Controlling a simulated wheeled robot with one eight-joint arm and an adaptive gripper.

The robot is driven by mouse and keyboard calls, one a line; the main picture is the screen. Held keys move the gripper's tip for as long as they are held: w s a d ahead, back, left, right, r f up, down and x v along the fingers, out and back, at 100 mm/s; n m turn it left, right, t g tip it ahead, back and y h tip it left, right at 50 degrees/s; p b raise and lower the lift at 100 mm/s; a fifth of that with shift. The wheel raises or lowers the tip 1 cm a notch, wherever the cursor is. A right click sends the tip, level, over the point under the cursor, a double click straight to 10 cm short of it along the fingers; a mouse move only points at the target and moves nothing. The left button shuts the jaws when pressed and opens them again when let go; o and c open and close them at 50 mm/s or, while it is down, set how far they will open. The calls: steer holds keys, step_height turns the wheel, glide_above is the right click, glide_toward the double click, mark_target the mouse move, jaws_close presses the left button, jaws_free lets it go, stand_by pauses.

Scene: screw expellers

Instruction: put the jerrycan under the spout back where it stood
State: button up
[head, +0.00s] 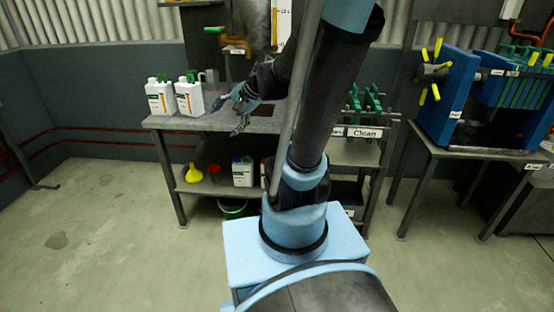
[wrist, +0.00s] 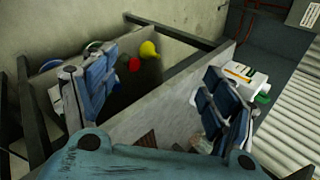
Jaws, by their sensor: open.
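Two white jerrycans with green caps and labels stand upright side by side at the left end of the bench in the head view, one at the left (head: 160,97) and one nearer my gripper (head: 189,96). My gripper (head: 227,118) is open and empty, to the right of them at the bench's front edge. In the wrist view its fingers are spread (wrist: 156,98), and a white jerrycan (wrist: 246,76) shows partly behind the right finger. The orange-brown spout (head: 235,42) is above the back of the bench. I see no jerrycan directly under it; my arm hides part of that area.
The bench top (head: 170,122) is narrow. A lower shelf holds a yellow funnel (head: 193,174), a red item (head: 214,173) and another white jerrycan (head: 242,173). A green basin (head: 232,209) sits below. A green rack (head: 374,103) and a blue press (head: 447,98) stand to the right.

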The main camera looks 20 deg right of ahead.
steer(key=s+d+f+n+g+h, duration=0.1)
steer(key=s+d+f+n+h, duration=0.2)
steer(key=s+d, duration=0.3)
steer(key=s+d+f+n+g+h, duration=0.1)
steer(key=s+d+f+n+h, duration=0.2)
steer(key=s+d, duration=0.4)
steer(key=s+f+n, duration=0.1)
steer(key=s+n, duration=0.1)
steer(key=s, duration=0.3)
steer(key=shift+s+d+n+g+h, duration=0.2)
steer(key=shift+d+n+g+h, duration=0.1)
steer(key=shift+g+h, duration=0.1)
